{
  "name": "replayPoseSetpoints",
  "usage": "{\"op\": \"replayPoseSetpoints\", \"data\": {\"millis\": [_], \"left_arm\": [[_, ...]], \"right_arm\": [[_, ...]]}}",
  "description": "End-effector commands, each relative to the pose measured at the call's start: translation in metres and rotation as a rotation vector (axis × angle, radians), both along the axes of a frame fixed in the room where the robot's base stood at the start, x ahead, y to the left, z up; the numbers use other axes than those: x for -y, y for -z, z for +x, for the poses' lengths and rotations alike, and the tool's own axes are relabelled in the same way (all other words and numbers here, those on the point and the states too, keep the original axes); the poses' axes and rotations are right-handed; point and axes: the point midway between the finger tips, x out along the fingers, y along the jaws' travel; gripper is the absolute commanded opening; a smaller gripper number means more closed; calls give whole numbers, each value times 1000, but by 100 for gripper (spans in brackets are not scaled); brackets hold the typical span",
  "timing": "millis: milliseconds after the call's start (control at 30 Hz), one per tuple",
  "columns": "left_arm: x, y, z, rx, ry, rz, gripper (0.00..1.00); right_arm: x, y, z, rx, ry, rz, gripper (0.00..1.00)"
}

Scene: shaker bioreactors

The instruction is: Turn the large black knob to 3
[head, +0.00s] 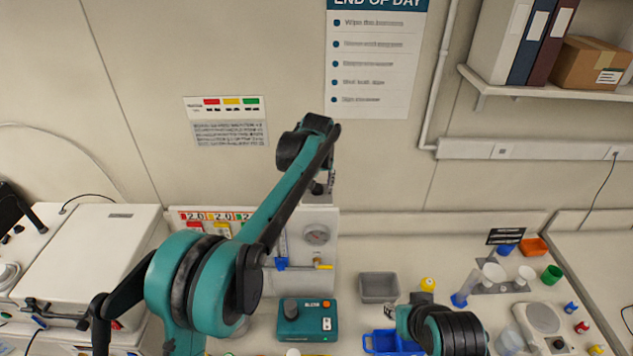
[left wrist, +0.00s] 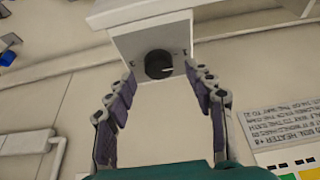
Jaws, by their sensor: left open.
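A round black knob (left wrist: 158,64) with a pale pointer mark sits on the face of a white box (left wrist: 125,47) in the left wrist view. My left gripper (left wrist: 161,71) is open in front of it, one fingertip on each side of the knob in the picture. I cannot tell whether the fingertips touch it.
A teal device (head: 307,321) with a smaller black dial stands on the bench below. A pressure gauge (head: 316,235) and a yellow-handled valve (head: 322,266) are on the panel under the box. A grey bin (head: 378,287) and a blue tray (head: 385,342) lie to the right.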

Motion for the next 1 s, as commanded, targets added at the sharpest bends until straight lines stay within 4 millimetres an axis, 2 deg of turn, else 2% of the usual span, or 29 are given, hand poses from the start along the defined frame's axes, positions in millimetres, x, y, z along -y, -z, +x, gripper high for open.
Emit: {"op": "replayPoseSetpoints", "data": {"millis": [200, 467, 533, 667, 700, 1000], "left_arm": [[0, 18, 8, 0, -1, 0, 54], [0, 21, 9, 0, 0, 0, 54], [0, 21, 9, 0, 0, 0, 41], [0, 21, 9, 0, 0, 0, 6], [0, 21, 9, 0, 0, 0, 4], [0, 21, 9, 0, 23, -1, 4]], "right_arm": [[0, -6, 0, 0, 0, 0, 33], [0, -5, 0, 0, 0, 0, 33], [0, -5, 0, 0, 0, 0, 33], [0, -6, 0, 0, 0, 0, 33], [0, -6, 0, 0, 0, 0, 33], [0, -4, 0, 0, 0, 0, 33]]}}
